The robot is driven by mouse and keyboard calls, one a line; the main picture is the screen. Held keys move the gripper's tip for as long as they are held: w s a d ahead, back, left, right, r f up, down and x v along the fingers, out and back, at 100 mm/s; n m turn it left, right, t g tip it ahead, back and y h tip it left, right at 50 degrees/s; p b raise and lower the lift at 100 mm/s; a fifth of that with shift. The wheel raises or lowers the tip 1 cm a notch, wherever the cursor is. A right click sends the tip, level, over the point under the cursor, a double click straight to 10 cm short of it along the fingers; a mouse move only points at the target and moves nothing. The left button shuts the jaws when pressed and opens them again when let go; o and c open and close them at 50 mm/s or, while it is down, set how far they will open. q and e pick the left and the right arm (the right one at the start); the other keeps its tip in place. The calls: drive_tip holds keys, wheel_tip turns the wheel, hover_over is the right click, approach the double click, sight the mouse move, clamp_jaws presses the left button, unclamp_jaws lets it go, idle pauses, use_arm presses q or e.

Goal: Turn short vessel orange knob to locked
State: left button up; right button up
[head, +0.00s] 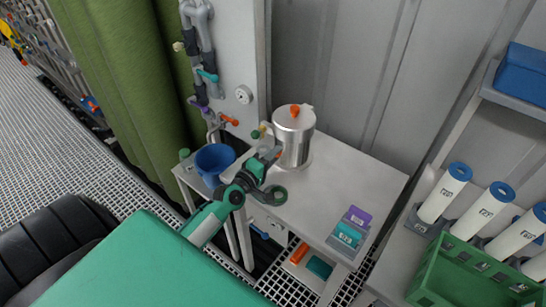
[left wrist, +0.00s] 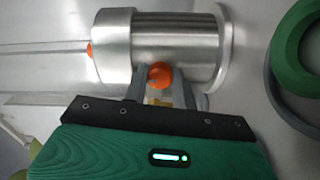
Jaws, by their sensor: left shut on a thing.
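The short vessel (head: 293,142) is a shiny steel cylinder standing on the grey table, with an orange knob on its lid (head: 295,110). In the left wrist view the vessel (left wrist: 180,40) appears on its side because of the camera angle. My left gripper (head: 277,156) is at the lower left side of the vessel. In the left wrist view its two fingers are shut on an orange knob (left wrist: 160,73) low on the vessel's side. The fingers hide part of this knob, and I cannot read its lock position. My right gripper is not in view.
A blue bucket (head: 214,160) stands left of my gripper. Purple (head: 357,216) and teal (head: 347,235) boxes sit at the table's front right. White tubes (head: 443,193) and a green crate (head: 470,275) are further right.

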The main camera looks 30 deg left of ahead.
use_arm(q)
drive_tip(key=shift+f+m, duration=0.1)
drive_tip(key=shift+m, duration=0.2)
drive_tip(key=o, duration=1)
drive_tip(key=s+a+b, duration=0.1)
drive_tip(key=s+b, duration=0.2)
drive_tip(key=s, duration=1)
drive_tip(key=shift+s+b, duration=0.35)
drive_tip(key=shift+s, duration=0.05)
